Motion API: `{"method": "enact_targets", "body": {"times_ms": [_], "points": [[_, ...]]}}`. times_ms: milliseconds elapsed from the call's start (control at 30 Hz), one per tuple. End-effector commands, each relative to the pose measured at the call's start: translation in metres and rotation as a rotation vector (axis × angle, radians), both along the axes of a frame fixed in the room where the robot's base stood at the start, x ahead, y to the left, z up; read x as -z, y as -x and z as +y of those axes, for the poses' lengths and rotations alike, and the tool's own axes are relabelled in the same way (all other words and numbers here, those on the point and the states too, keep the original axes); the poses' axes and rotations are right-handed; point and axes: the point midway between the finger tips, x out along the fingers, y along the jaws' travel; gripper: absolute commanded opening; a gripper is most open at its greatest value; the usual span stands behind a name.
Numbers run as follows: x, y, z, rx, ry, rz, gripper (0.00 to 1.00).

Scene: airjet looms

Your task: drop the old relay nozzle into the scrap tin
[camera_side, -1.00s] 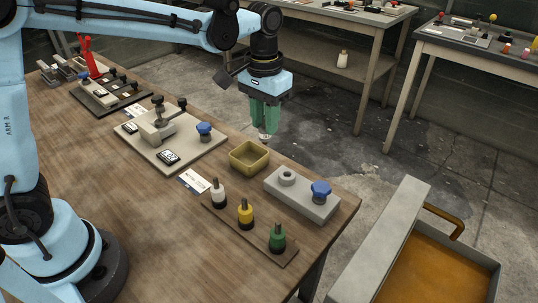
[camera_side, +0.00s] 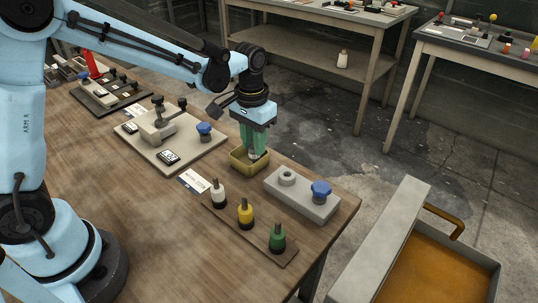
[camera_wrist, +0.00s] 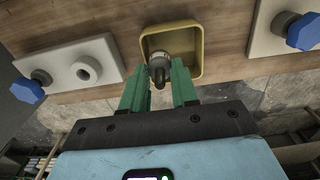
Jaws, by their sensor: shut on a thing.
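My gripper (camera_side: 255,150) has green fingers and points down at the scrap tin, a small square yellow-olive tray (camera_side: 238,163). In the wrist view my gripper (camera_wrist: 160,82) is shut on the old relay nozzle (camera_wrist: 160,66), a small grey and dark cylindrical piece. The nozzle is held within the outline of the tin (camera_wrist: 198,40). I cannot tell whether it touches the tin's floor. In the side view the fingers reach down to the tin's mouth and hide part of its back, and only a pale bit of the nozzle shows.
A grey block with a blue knob (camera_side: 320,192) stands right of the tin. A plate with a clamp and another blue knob (camera_side: 204,130) lies to the left. A rack of white, yellow and green-bodied bottles (camera_side: 246,213) is in front. The wooden table's left front is clear.

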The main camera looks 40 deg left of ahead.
Motion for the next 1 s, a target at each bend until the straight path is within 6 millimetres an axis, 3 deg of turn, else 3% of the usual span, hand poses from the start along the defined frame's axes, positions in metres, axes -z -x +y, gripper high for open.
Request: {"method": "enact_targets", "body": {"times_ms": [167,200,400,767,1000], "points": [[0.0,0.0,0.0,0.0,0.0,0.0,0.0],[0.0,0.0,0.0,0.0,0.0,0.0,0.32],[0.0,0.0,0.0,0.0,0.0,0.0,0.58],[-0.005,0.0,0.0,0.0,0.0,0.0,0.58],[-0.039,0.0,0.0,0.0,0.0,0.0,0.58]]}}
